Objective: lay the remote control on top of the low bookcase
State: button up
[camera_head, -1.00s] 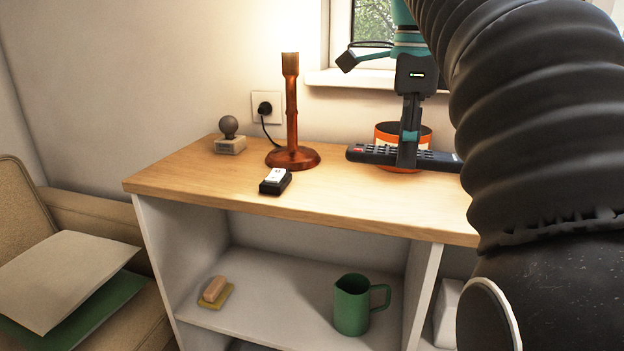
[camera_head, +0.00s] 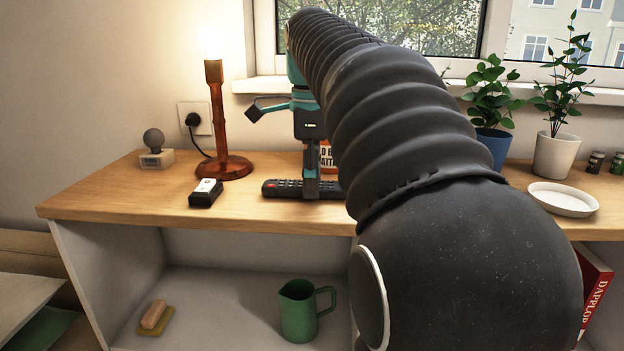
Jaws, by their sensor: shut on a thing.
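The remote control (camera_head: 283,189) is long and black with many small buttons and a red one near its left end. My gripper (camera_head: 311,189) points down and is shut on the remote near its middle. The remote lies level, just over or on the wooden top of the low bookcase (camera_head: 250,214); I cannot tell whether it touches. My arm hides the remote's right end and the middle of the bookcase.
A lit copper lamp (camera_head: 215,120), a small black-and-white box (camera_head: 206,192) and a sphere ornament (camera_head: 154,150) stand left. An orange-labelled pot (camera_head: 327,157) is behind the remote. A white plate (camera_head: 563,199) and potted plants (camera_head: 556,155) are right. A green jug (camera_head: 298,311) stands on the shelf below.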

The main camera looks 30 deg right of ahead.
jog(key=shift+f, duration=0.1)
jog(key=o, duration=1.2)
jog(key=shift+c, duration=0.2)
jog(key=shift+r+p, duration=1.1)
jog(key=shift+r, duration=2.8)
